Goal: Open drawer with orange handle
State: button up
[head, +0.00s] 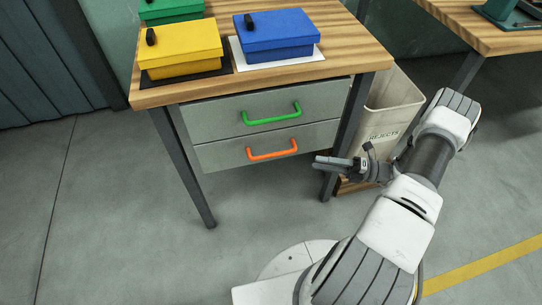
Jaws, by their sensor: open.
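The drawer with the orange handle (273,151) is the lower of two grey drawers under a wooden table. This lower drawer (222,154) looks shut, its front in line with the upper one. The upper drawer (215,118) has a green handle (271,115) and also looks shut. My gripper (318,162) is to the right of the orange handle, apart from it, with its fingers pointing left. It is open and holds nothing that I can see. The gap between its fingers is hard to make out at this angle.
A table leg (341,140) and a beige bin marked REJECTS (392,105) stand close behind my gripper. Yellow (182,45), blue (277,32) and green boxes sit on the tabletop (345,55). The floor (130,220) in front and left is clear.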

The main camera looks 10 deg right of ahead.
aim_at(271, 154)
jog(key=b+x, duration=0.2)
jog(key=x, duration=1.3)
jog(key=shift+w+a+r, duration=0.1)
jog(key=shift+w+a, duration=0.05)
jog(key=shift+a, duration=0.2)
grip_shut()
dwell(0.6)
